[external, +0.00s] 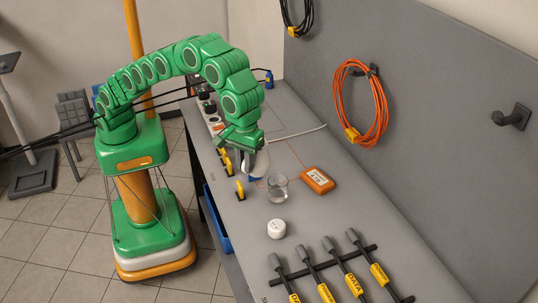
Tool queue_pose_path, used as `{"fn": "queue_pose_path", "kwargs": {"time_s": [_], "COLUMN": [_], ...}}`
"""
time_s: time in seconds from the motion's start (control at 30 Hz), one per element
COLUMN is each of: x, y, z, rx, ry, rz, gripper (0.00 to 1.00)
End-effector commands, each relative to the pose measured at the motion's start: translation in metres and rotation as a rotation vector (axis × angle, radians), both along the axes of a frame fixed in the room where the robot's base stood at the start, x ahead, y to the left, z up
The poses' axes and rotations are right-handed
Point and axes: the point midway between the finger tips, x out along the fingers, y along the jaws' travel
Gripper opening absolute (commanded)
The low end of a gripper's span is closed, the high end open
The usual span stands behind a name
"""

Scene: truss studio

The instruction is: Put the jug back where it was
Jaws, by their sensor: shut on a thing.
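My gripper (243,143) is over the grey bench, pointing down and shut on a white jug (259,163). The arm and the gripper hide part of the jug, so its handle does not show clearly. I cannot tell whether its base touches the bench. A clear glass beaker (277,188) with some liquid stands close to the jug, on its right and nearer the camera. Thin red lines are marked on the bench around this spot.
An orange meter (317,180) lies right of the beaker. A white round pot (276,229) stands nearer the camera. Yellow clips (240,190) line the bench's left edge. Several yellow-labelled cables (325,265) lie on a dark rack in front. An orange cable coil (360,105) hangs on the wall.

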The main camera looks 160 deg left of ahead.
Motion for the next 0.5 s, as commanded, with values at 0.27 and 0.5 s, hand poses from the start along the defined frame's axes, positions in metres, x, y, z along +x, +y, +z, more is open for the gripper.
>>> {"fn": "queue_pose_path", "kwargs": {"time_s": [0.27, 0.5], "x": [-0.034, -0.085], "y": [0.029, 0.063], "z": [0.003, 0.006], "rx": [-0.002, -0.004], "ry": [0.004, 0.007], "rz": [0.102, 0.248], "gripper": [0.0, 0.0]}}
